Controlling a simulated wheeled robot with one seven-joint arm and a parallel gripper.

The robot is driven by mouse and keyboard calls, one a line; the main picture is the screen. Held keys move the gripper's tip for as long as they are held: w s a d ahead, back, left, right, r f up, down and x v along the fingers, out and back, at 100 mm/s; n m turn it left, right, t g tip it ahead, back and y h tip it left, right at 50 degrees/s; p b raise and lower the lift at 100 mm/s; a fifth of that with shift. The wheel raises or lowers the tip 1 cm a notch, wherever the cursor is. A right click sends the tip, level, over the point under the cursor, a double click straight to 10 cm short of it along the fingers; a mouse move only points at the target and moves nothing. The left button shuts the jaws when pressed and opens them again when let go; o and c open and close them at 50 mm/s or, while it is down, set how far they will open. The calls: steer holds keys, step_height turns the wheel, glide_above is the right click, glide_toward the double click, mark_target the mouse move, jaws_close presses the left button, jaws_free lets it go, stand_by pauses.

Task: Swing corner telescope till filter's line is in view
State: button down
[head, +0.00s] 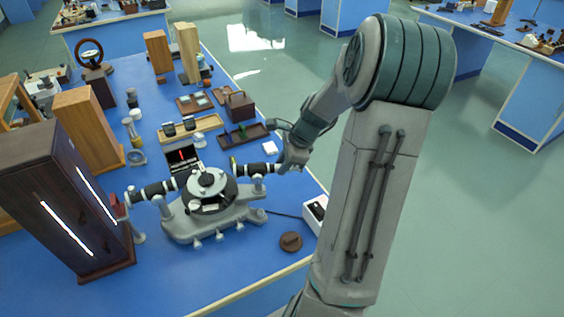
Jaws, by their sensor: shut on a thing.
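The spectrometer (208,187) stands on the blue bench, a grey base with a round table and a dark-topped centre. Its telescope (256,168), a black tube with pale rings, points to the right from the round table. My gripper (284,167) is shut on the outer end of this telescope; the fingers are small and partly hidden by the wrist. Another black tube (158,189) points left toward a dark brown lamp cabinet (60,200) with two bright white slits. Behind the spectrometer, a small black screen (183,157) shows a short red line. I cannot make out the filter.
A white box (315,213) and a round brown lid (291,241) lie near the bench's right edge. Behind are a wooden tray (190,128), a brown box (239,106) and upright wooden blocks (187,52). Open floor lies right of the bench.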

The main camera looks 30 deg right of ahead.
steer(key=c, duration=1.2)
jaws_free()
steer(key=shift+c, duration=0.2)
steer(key=b+v, duration=0.1)
steer(key=v, duration=1.3)
steer(key=s+a+n+h, duration=0.1)
steer(key=s+a+n, duration=0.6)
steer(key=a+n, duration=0.4)
steer(key=s+a+n+h, duration=0.2)
steer(key=s+a+n, duration=0.5)
steer(key=a+n, duration=0.4)
steer(key=shift+s+f+n, duration=0.3)
steer(key=shift+f+n, duration=0.1)
steer(key=shift+f, duration=0.05)
